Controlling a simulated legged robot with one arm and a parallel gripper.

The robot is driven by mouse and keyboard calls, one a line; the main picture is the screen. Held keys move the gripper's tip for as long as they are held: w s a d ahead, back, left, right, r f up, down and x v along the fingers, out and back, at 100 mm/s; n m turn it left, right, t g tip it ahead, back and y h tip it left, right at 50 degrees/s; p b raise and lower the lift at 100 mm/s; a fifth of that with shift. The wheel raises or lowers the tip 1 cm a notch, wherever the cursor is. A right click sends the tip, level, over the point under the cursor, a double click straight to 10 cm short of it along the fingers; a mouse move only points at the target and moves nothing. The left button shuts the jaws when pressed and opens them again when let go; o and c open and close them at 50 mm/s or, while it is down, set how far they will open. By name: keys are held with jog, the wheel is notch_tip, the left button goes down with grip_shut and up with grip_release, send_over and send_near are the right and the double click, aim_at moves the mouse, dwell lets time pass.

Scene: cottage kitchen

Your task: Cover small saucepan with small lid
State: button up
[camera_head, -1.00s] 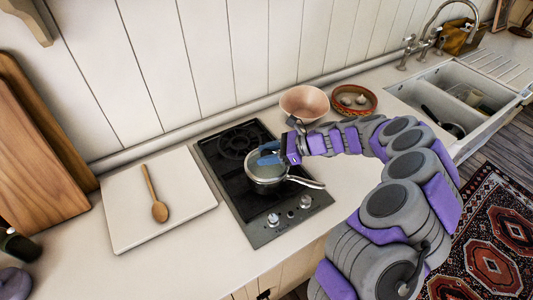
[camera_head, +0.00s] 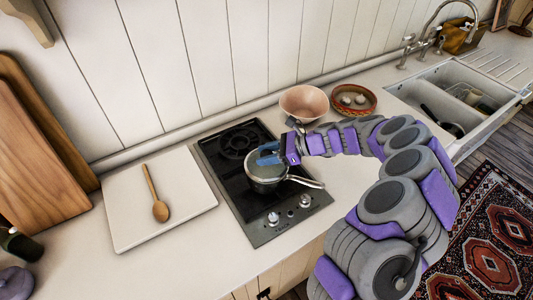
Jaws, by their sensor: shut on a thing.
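The small saucepan (camera_head: 264,184) stands on the front part of the black cooktop, its metal handle pointing right. The small lid (camera_head: 262,167) is at the top of the saucepan, over its opening; I cannot tell whether it is fully seated on the rim. My gripper (camera_head: 269,156) comes in from the right with blue fingers, directly above the saucepan, and is shut on the lid. The fingers hide part of the lid and its knob.
The cooktop (camera_head: 237,204) has knobs at its front. A pink bowl (camera_head: 304,92) and a brown dish with garlic (camera_head: 368,107) stand behind my arm. A wooden spoon (camera_head: 159,210) lies on a white board (camera_head: 126,228) at left. The sink (camera_head: 438,82) is at right.

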jog(key=shift+f, duration=0.3)
jog(key=o, duration=0.9)
jog(key=p+v, duration=0.6)
jog(key=v, duration=0.5)
jog(key=shift+r, duration=0.1)
dwell(0.5)
